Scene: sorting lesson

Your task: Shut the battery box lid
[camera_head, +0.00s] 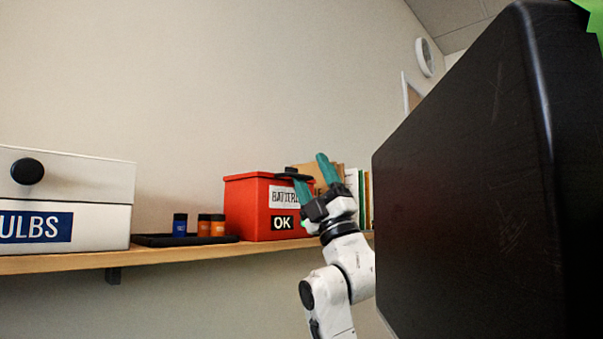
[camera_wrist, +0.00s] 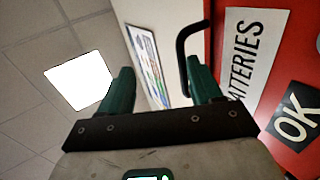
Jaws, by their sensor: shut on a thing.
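The red battery box (camera_head: 249,208) stands on the shelf, with a white "BATTERIES" label and a black "OK" plate on its front. It also shows at the right of the wrist view (camera_wrist: 268,85). A black handle (camera_head: 289,172) is at the top of the box; in the wrist view the bent handle (camera_wrist: 183,45) lies against my right-hand finger. My gripper (camera_head: 309,168) (camera_wrist: 159,65), with teal fingers, is at the box's top right corner, on the handle. The fingers stand apart. The lid's panel is hard to make out, and I cannot tell whether a gap remains under it.
A black tray (camera_head: 152,241) with blue and orange batteries (camera_head: 204,225) is left of the box. A white bulbs drawer unit (camera_head: 100,183) stands further left. Folders (camera_head: 352,182) are behind my gripper. A large dark panel (camera_head: 470,190) blocks the right side.

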